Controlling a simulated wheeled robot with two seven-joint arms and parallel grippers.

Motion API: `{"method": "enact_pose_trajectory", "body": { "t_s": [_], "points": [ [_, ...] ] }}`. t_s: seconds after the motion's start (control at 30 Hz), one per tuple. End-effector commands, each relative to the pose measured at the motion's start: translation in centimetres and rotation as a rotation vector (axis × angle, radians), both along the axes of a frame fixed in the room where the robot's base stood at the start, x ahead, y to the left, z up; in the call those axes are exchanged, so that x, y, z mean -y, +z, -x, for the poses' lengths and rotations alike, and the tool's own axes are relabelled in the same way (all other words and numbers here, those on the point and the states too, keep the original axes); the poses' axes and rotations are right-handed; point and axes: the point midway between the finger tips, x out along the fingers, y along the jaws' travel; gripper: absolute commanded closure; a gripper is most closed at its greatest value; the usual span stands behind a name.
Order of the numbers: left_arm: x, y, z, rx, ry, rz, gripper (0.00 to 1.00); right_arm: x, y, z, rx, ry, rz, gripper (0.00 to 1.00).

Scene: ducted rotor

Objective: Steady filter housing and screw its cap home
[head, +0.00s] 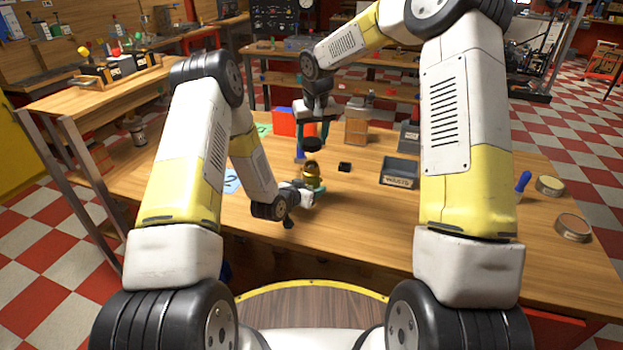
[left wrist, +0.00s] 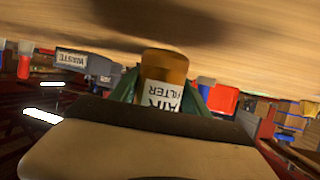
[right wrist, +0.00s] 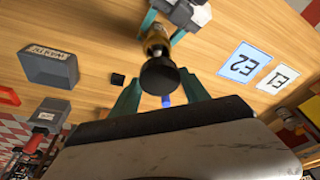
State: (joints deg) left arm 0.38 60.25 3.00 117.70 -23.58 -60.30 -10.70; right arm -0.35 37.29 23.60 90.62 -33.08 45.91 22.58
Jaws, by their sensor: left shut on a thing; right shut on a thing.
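The filter housing (head: 312,178) is an amber cylinder standing upright on the wooden bench. Its "AIR FILTER" label shows upside down in the left wrist view (left wrist: 162,72). My left gripper (head: 309,187) is shut around its lower part from the side; the green fingers flank it. The cap (head: 313,145) is a round black disc. My right gripper (head: 312,136) points down and is shut on it. The cap is above the housing, with a small gap visible in the head view. In the right wrist view the cap (right wrist: 159,76) covers part of the housing top.
A small black block (head: 344,167) lies just right of the housing. A grey WASTE bin (head: 400,172) stands further right. A red bin (head: 286,122) and a wooden box (head: 356,131) stand behind. Cards E2 (right wrist: 244,62) and E1 (right wrist: 279,78) lie on the bench. The front bench area is clear.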

Motion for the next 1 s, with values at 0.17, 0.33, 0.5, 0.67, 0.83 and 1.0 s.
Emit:
{"method": "enact_pose_trajectory", "body": {
  "t_s": [0.17,0.33,0.5,0.67,0.83,1.0],
  "points": [
    [0.0,0.0,0.0,0.001,0.0,0.0,1.0,0.0,-2.8,0.1,-0.003,0.001,0.001,0.86],
    [0.0,0.0,0.0,0.001,0.0,0.0,1.0,0.0,-4.4,0.1,-0.001,0.001,0.001,0.86],
    [0.0,0.0,0.0,0.001,0.0,0.0,1.0,0.0,-4.5,0.1,0.0,0.001,0.0,0.86],
    [0.0,0.0,0.0,0.001,0.0,0.0,1.0,0.0,-4.5,0.1,0.0,0.0,0.0,0.86],
    [0.0,0.0,0.0,0.001,0.001,0.0,1.0,0.0,-4.5,0.1,0.0,0.0,0.0,0.86],
    [0.0,0.0,0.0,0.001,0.001,0.0,1.0,0.0,-5.1,0.1,0.0,0.001,0.0,0.86]
  ]
}}
